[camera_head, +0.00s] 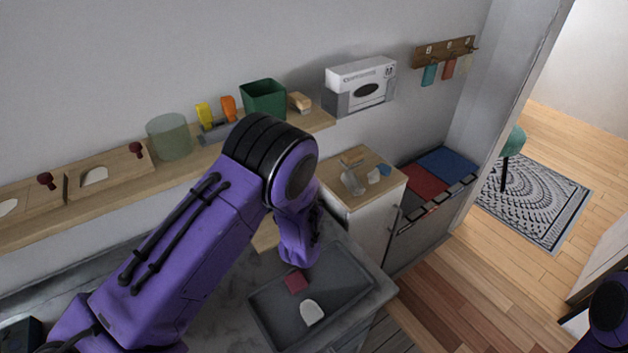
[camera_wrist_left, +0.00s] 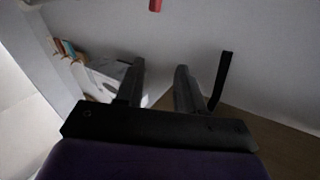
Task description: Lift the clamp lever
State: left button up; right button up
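My left gripper (camera_wrist_left: 160,85) shows in the left wrist view with its two dark fingers apart and only grey wall and a bit of white between them. A slim black upright bar (camera_wrist_left: 220,82) stands just right of the right finger, apart from the gap. It may be the clamp lever, but I cannot tell for sure. A small red piece (camera_wrist_left: 155,5) is cut off at the top edge. In the head view my purple left arm hides the left gripper and part of the shelf. No clamp is clearly identifiable there. My right gripper is out of view.
The wall shelf (camera_head: 220,148) carries a glass jar (camera_head: 169,137), a green box (camera_head: 264,98) and boards with dark red knobs (camera_head: 136,148). A white box (camera_head: 361,80) is on the wall side. Below are a grey tray (camera_head: 343,290) and a small cabinet (camera_head: 375,195).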

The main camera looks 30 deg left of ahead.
pick_arm(q)
notch_tip(320, 180, down, 7)
jog(key=b, duration=0.6)
jog(key=x, duration=0.2)
jog(key=p+x, duration=0.1)
jog(key=x, duration=0.1)
jog(key=p+x, duration=0.1)
jog(key=x, duration=0.2)
jog(key=shift+w+r, duration=0.1)
jog(key=shift+r, duration=0.25)
jog(key=shift+w+a, duration=0.15)
jog(key=shift+w, duration=0.2)
jog(key=shift+s, duration=0.1)
jog(key=shift+c, duration=0.3)
grip_shut()
